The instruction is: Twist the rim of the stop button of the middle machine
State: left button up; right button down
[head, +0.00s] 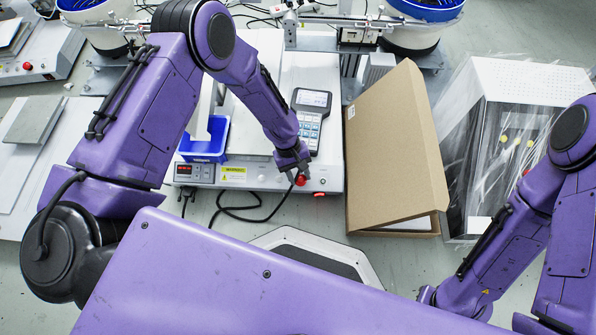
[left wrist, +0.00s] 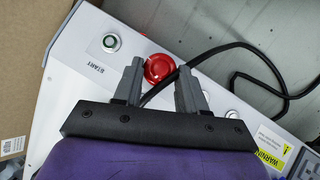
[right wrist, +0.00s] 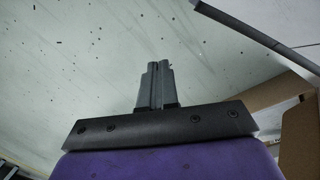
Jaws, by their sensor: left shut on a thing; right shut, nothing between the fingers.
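The middle machine (head: 329,178) is a white box with a control panel along its near edge. Its red stop button (head: 301,180) sits near the panel's right end. My left gripper (head: 296,172) reaches down onto it from above. In the left wrist view, the red button (left wrist: 158,66) sits between the two fingertips, which are closed on its rim. My right gripper (right wrist: 155,68) is shut and empty above the floor in the right wrist view. Its fingertips cannot be made out in the head view.
A handheld keypad device (head: 311,115) and a blue bin (head: 206,142) are on the middle machine. A cardboard box (head: 395,150) stands close to its right, and a plastic-wrapped cabinet (head: 520,82) beyond. A black cable (head: 240,213) loops in front. Another machine (head: 50,62) is at far left.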

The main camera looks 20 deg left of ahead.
pick_arm(q)
jog(key=shift+w+d+r+m+g+y+p, duration=0.15)
jog(key=shift+m+g+y+p, duration=0.35)
jog(key=shift+m, duration=0.6)
jog(key=shift+d+m+y, duration=0.2)
jog(key=shift+m+y, duration=0.8)
jog(key=shift+m, duration=0.2)
pick_arm(e)
jog(key=shift+w+r+m+t+h, duration=0.15)
jog(key=shift+w+r+m+t, duration=0.15)
jog(key=shift+w+m+t, duration=0.25)
jog(key=shift+w+r+m+t+h, duration=0.15)
jog(key=shift+w+r+m+t, duration=0.15)
jog(key=shift+w, duration=0.3)
pick_arm(q)
jog(key=o, duration=1.1)
jog(key=shift+c, duration=0.2)
pick_arm(e)
jog(key=shift+r, duration=0.1)
pick_arm(q)
jog(key=p+v, duration=0.5)
jog(key=v, duration=0.5)
jog(key=shift+w, duration=0.35)
pick_arm(e)
jog(key=w+r, duration=0.1)
jog(key=r+m+t+h, duration=0.1)
jog(key=r, duration=0.1)
jog(key=w+r+m+t, duration=0.1)
jog(key=shift+w+d+r, duration=0.2)
jog(key=shift+w+d, duration=0.15)
